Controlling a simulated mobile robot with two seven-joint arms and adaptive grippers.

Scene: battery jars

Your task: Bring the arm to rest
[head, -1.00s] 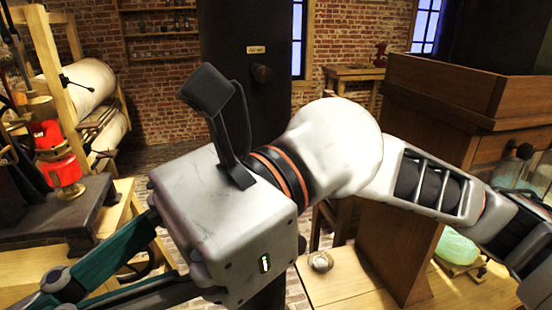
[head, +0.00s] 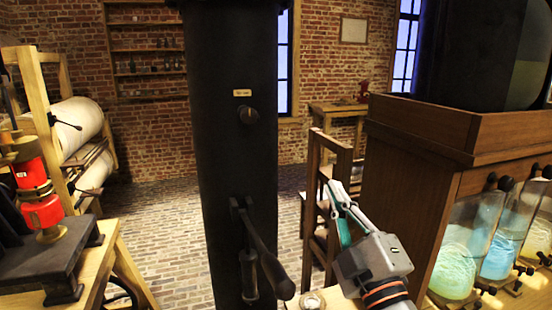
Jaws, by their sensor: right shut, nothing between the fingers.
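My right gripper (head: 336,192) is at the lower right of the middle in the head view, seen from behind. Its grey housing has teal and dark fingers that point up and away. The fingers are shut with nothing between them. It is above the front edge of a wooden bench (head: 345,299), beside a wooden chair (head: 317,225). Most of my right arm is below the picture's edge. My left gripper is not in view.
A dark column (head: 235,150) with a lever (head: 262,250) stands left of the gripper. Glass jars (head: 468,245) with glowing liquids line a wooden cabinet (head: 405,185) at the right. A small round item (head: 312,300) lies on the bench. The brick floor at centre left is clear.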

